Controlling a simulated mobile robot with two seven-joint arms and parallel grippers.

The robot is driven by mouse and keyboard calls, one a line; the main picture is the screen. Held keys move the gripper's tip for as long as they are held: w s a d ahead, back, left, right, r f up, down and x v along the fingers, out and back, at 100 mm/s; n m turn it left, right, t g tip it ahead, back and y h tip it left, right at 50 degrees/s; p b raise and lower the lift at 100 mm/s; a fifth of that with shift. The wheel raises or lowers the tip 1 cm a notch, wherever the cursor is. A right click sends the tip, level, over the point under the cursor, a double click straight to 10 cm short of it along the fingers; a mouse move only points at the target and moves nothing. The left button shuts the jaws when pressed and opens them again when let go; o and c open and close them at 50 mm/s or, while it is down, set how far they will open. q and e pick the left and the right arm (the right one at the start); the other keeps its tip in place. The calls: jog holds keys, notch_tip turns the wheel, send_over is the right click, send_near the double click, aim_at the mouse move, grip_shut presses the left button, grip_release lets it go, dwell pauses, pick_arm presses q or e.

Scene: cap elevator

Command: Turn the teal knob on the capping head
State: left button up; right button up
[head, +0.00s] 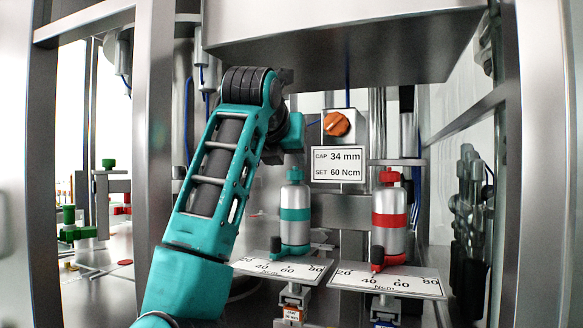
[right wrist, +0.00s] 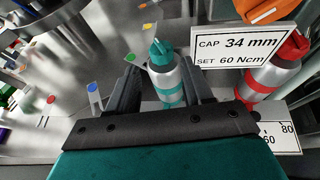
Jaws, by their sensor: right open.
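The teal capping head (head: 295,215) is an upright silver cylinder with a teal band. Its teal knob (head: 294,174) is on top. My right gripper (head: 290,140) is just above the knob in the head view, its fingers mostly hidden there. In the right wrist view, the open gripper (right wrist: 158,68) has a dark finger on each side of the capping head, and the teal knob (right wrist: 161,50) shows between and beyond them. I cannot tell whether a finger touches. A dark pointer with a teal base (head: 277,248) stands at the scale plate (head: 255,266), between 40 and 60. My left gripper is out of view.
A red capping head (head: 389,215) stands close on the right with its own scale plate (head: 418,275). A sign (head: 337,165) reads CAP 34 mm, SET 60 Ncm. An orange knob (head: 336,123) is above it. Metal posts (head: 153,120) and an overhead housing (head: 340,45) bound the space.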

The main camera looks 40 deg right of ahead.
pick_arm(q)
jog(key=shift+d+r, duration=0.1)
pick_arm(e)
jog(key=v, duration=0.6)
jog(key=shift+d, duration=0.1)
jog(key=m+g+y+p, duration=0.2)
jog(key=m+g+p, duration=0.3)
jog(key=g, duration=0.1)
send_near(294, 168)
jog(key=x, duration=0.6)
jog(key=shift+w+d, duration=0.15)
jog(key=shift+d, duration=0.3)
jog(key=shift+w+d+f, duration=0.1)
jog(key=shift+d+f, duration=0.25)
jog(key=shift+f, duration=0.2)
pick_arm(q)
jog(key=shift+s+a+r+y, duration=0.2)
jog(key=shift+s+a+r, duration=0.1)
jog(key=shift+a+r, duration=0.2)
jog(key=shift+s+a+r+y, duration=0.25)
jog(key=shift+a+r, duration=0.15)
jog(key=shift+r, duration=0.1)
pick_arm(e)
jog(key=shift+w+d+f+n, duration=0.1)
jog(key=shift+d+f+n, duration=0.2)
jog(key=shift+d+f, duration=0.25)
